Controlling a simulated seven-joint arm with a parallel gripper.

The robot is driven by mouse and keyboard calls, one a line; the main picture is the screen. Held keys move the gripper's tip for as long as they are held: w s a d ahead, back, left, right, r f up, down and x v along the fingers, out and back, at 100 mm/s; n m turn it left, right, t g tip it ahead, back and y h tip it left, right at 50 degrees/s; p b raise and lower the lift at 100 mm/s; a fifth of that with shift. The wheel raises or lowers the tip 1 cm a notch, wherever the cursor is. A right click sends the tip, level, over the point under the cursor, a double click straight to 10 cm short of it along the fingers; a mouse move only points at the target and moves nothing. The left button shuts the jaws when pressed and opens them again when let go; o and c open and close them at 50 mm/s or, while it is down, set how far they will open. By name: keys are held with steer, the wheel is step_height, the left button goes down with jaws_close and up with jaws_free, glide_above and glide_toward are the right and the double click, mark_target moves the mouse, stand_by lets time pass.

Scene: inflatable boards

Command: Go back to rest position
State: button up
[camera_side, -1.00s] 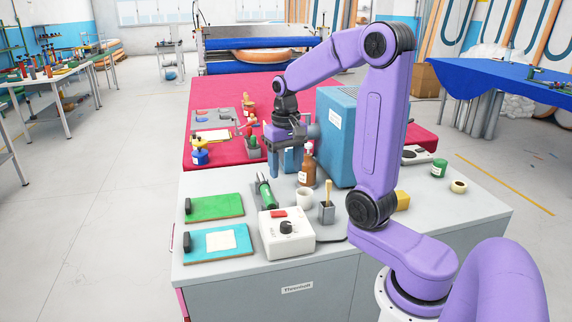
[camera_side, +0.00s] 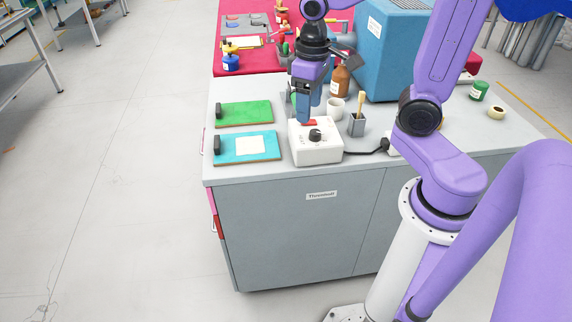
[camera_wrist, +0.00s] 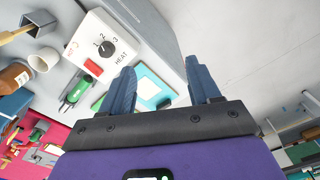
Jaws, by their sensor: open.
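My gripper (camera_side: 304,108) is purple with blue fingers. In the side view it hangs fingers down over the grey workbench (camera_side: 240,178), just behind or above the white heat control box (camera_side: 316,151). In the wrist view my gripper (camera_wrist: 163,82) shows two blue fingers spread apart with nothing between them. The control box also shows in the wrist view (camera_wrist: 82,42), with its black dial, red switch and the word HEAT. The fingers partly hide the blue board (camera_wrist: 152,88) in that view.
A green board (camera_side: 244,112) and a blue board (camera_side: 265,147) lie at the bench's left. A white cup (camera_side: 335,109), brown bottle (camera_side: 340,82), grey brush holder (camera_side: 356,127) and large blue box (camera_side: 393,60) stand near my gripper. A black cable runs right from the control box.

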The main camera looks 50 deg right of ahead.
steer(key=s+a+f+n, duration=0.1)
steer(key=s+a+n, duration=0.1)
steer(key=s+n, duration=0.3)
steer(key=s+a+f+n, duration=0.1)
steer(key=s+a+n, duration=0.2)
steer(key=s, duration=0.7)
steer(key=shift+s+a+n, duration=0.25)
steer(key=shift+s+n, duration=0.1)
steer(key=shift+n, duration=0.65)
